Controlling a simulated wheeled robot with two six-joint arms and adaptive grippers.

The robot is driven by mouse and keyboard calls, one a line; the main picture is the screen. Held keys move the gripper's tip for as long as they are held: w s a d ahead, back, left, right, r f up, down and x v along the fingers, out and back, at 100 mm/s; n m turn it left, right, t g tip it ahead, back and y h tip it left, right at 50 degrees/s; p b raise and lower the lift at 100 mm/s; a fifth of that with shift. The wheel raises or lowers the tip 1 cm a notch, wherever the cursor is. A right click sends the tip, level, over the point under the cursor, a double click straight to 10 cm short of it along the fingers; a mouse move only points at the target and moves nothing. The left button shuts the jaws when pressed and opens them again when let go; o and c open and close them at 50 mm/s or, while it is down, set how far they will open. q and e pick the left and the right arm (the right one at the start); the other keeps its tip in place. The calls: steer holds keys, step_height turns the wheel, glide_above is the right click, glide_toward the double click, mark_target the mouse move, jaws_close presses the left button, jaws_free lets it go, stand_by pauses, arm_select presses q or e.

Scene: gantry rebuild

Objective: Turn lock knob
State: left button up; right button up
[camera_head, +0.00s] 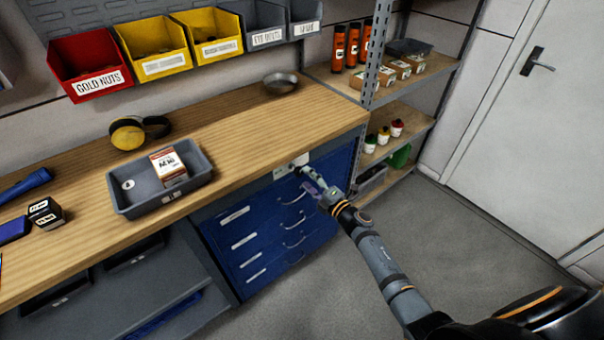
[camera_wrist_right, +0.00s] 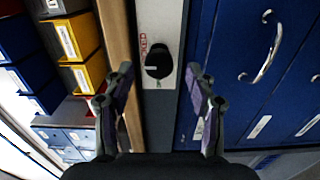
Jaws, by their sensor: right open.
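The lock knob (camera_wrist_right: 158,62) is black and round with a raised grip. It sits on a light plate (camera_wrist_right: 150,18) with red lettering, on the grey strip beside the blue drawers. In the head view the plate (camera_head: 300,160) shows under the bench's front edge, partly hidden by my gripper. My right gripper (camera_wrist_right: 160,80) is open and empty, with one finger on each side of the knob in the wrist view. In the head view the right gripper (camera_head: 312,182) is at the cabinet's top right. My left gripper is out of view.
The blue drawer cabinet (camera_head: 245,238) has protruding handles close to my gripper. The wooden bench top (camera_head: 235,125) overhangs above it and holds a grey tray (camera_head: 122,197) and a metal bowl (camera_head: 281,83). A shelf rack (camera_head: 420,127) stands right. Floor in front is clear.

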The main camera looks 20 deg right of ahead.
steer(key=v, duration=0.3)
stand_by(0.5)
steer(key=s+d+f+m+g+h, duration=0.2)
steer(key=s+f+m, duration=0.3)
steer(key=f, duration=0.5)
steer(key=s+d+f+m+g+h, duration=0.2)
steer(key=s+d+f+m, duration=0.15)
steer(key=s+f, duration=0.4)
steer(key=s+d+f+m+g+h, duration=0.1)
steer(key=s+f+m+g+h, duration=0.25)
steer(key=f, duration=0.75)
steer(key=s+f+m+g, duration=0.2)
steer(key=s+f, duration=0.3)
steer(key=s, duration=0.6)
steer(key=s+a+f+m+g, duration=0.1)
steer(key=s+f+m+g, duration=0.2)
steer(key=s, duration=0.8)
steer(key=s+f+m+g, duration=0.3)
steer(key=s+f, duration=0.5)
steer(key=s, duration=0.4)
steer(key=shift+a+m, duration=0.15)
steer(key=shift+m, duration=0.65)
steer(key=shift+r+y, duration=0.1)
steer(key=shift+y, duration=0.15)
steer(key=shift+c, duration=0.4)
